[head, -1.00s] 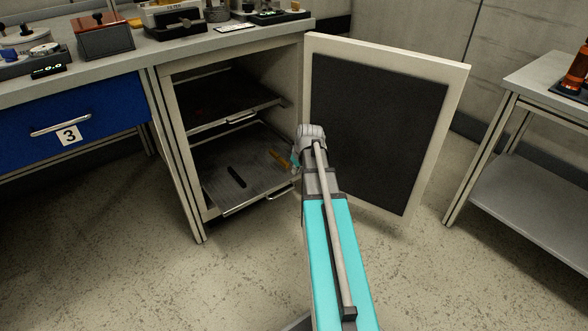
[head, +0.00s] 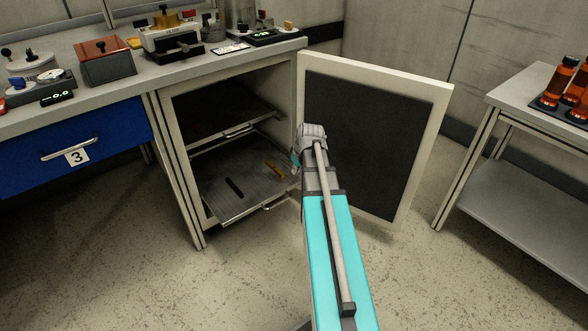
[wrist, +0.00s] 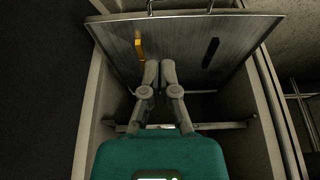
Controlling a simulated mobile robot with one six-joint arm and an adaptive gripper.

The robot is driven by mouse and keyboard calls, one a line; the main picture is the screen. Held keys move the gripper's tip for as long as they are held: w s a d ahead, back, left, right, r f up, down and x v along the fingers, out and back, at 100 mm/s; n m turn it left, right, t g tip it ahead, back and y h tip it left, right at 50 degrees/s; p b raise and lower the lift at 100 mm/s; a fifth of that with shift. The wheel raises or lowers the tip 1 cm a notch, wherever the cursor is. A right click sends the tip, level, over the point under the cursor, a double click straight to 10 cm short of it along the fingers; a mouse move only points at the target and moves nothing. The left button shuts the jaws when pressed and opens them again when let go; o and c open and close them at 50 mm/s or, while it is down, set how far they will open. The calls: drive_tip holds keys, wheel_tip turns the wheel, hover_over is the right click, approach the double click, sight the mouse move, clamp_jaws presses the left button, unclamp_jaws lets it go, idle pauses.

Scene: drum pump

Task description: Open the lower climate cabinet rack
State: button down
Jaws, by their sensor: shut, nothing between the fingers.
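The lower rack (head: 215,205) is a grey metal tray in the open cabinet. It sticks out past the cabinet front, and its front handle (head: 275,204) is visible. A black strip (head: 235,187) and a yellow piece (head: 274,169) lie on it. In the wrist view the rack (wrist: 185,45) fills the upper middle, with the yellow piece left and the black strip right. My gripper (wrist: 160,65) is shut and empty, its fingertips in front of the rack between those two pieces. Contact cannot be told. In the head view my arm hides most of the gripper.
The upper rack (head: 205,125) sits inside the cabinet. The cabinet door (head: 370,140) stands open to the right, close beside my arm. A blue drawer (head: 60,160) marked 3 is at the left. A side table (head: 520,190) with orange bottles is at the right. Front floor is clear.

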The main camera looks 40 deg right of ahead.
drive_tip(key=shift+s+r+p, duration=0.2)
drive_tip(key=shift+r+p, duration=0.15)
drive_tip(key=shift+r, duration=0.2)
drive_tip(key=c, duration=1)
unclamp_jaws()
drive_tip(key=shift+o, duration=1.2)
drive_tip(key=shift+f, duration=0.15)
drive_tip(key=shift+o, duration=0.2)
drive_tip(key=shift+w+a+f+n, duration=0.1)
drive_tip(key=shift+a+n, duration=0.05)
drive_tip(key=shift+n, duration=0.35)
drive_tip(key=w+a+f+n+g+b, duration=0.1)
drive_tip(key=a+f+n+b, duration=0.3)
drive_tip(key=n, duration=1.3)
drive_tip(key=shift+w+a+f+g+b, duration=0.25)
drive_tip(key=shift+w+f+g, duration=0.2)
drive_tip(key=shift+w, duration=0.45)
